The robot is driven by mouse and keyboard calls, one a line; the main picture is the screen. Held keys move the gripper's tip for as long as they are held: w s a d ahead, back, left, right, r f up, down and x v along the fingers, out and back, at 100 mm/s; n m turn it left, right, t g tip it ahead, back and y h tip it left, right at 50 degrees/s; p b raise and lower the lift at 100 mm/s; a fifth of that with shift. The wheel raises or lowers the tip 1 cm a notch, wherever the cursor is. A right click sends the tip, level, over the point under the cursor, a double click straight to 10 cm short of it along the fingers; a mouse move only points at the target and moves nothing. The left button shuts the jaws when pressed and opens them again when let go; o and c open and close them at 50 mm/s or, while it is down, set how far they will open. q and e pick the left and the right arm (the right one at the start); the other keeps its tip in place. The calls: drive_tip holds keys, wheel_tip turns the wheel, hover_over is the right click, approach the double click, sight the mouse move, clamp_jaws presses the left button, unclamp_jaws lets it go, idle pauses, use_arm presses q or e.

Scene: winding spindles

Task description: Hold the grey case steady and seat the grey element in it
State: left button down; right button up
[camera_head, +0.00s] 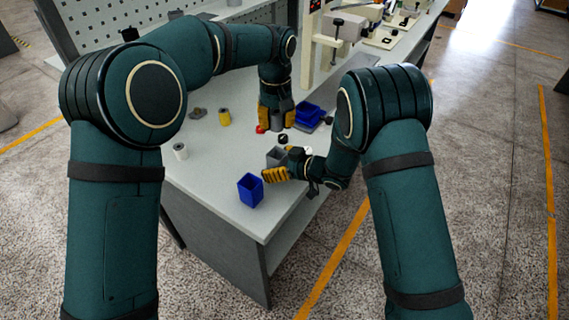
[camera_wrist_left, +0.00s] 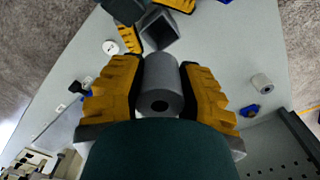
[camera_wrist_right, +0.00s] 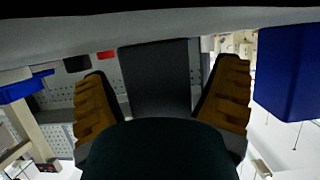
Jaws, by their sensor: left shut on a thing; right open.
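The grey element (camera_head: 278,120) is a cylinder with a hole in its end. My left gripper (camera_head: 277,117) is shut on it and holds it above the table, beyond the grey case. In the left wrist view the element (camera_wrist_left: 161,82) lies between the two yellow fingers. The grey case (camera_head: 276,157) is an open-topped square box on the table; its dark opening shows in the left wrist view (camera_wrist_left: 158,31). My right gripper (camera_head: 274,174) is open, low at the near side of the case. In the right wrist view the case wall (camera_wrist_right: 155,75) stands between the spread fingers; contact is unclear.
A blue bin (camera_head: 250,189) stands near the front table edge, close to my right gripper. Blue trays (camera_head: 308,116) lie at the back right. A yellow spool (camera_head: 224,117), a white spool (camera_head: 180,151) and a red piece (camera_head: 260,129) stand left. The left tabletop is mostly clear.

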drive_tip(key=c, duration=1.2)
use_arm(q)
wheel_tip(320, 180, up, 3)
drive_tip(key=shift+d+f+n, duration=0.1)
drive_tip(key=shift+f+n, duration=0.1)
drive_tip(key=shift+n, duration=1)
use_arm(e)
drive_tip(key=shift+c, duration=0.2)
use_arm(q)
drive_tip(key=shift+s+f+n, duration=0.1)
drive_tip(key=shift+f+n, duration=0.1)
drive_tip(key=shift+n, duration=0.1)
wheel_tip(320, 180, down, 9)
drive_tip(key=shift+f, duration=0.65)
drive_tip(key=c, duration=0.7)
unclamp_jaws()
